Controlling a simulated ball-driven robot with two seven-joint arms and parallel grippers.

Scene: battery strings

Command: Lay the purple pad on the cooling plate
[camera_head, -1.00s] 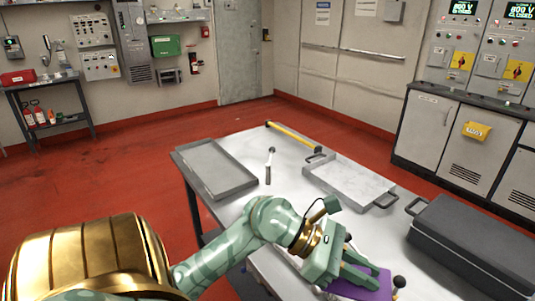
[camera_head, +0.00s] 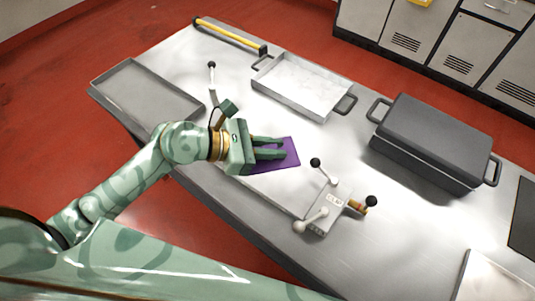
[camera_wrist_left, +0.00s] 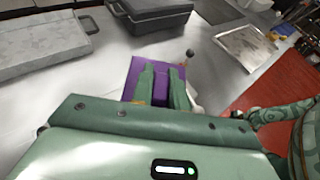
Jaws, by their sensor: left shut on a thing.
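The purple pad (camera_head: 289,150) is a thin flat square. My left gripper (camera_head: 284,148) is shut on it, with the fingers along its top side and the pad jutting out past them, over the near part of the table. In the left wrist view the pad (camera_wrist_left: 139,77) lies around and between the two fingers (camera_wrist_left: 162,72). Whether it touches the surface below, I cannot tell. A metal fixture (camera_head: 335,206) with black-knobbed levers stands just right of the pad. Which flat surface is the cooling plate is unclear. My right gripper is not in view.
A shallow grey tray (camera_head: 101,94) lies at the left end of the table. A handled metal tray (camera_head: 290,102) stands behind the pad. A dark lidded case (camera_head: 432,140) stands at the right. A yellow-handled tool (camera_head: 230,36) lies at the back edge. Bare tabletop separates them.

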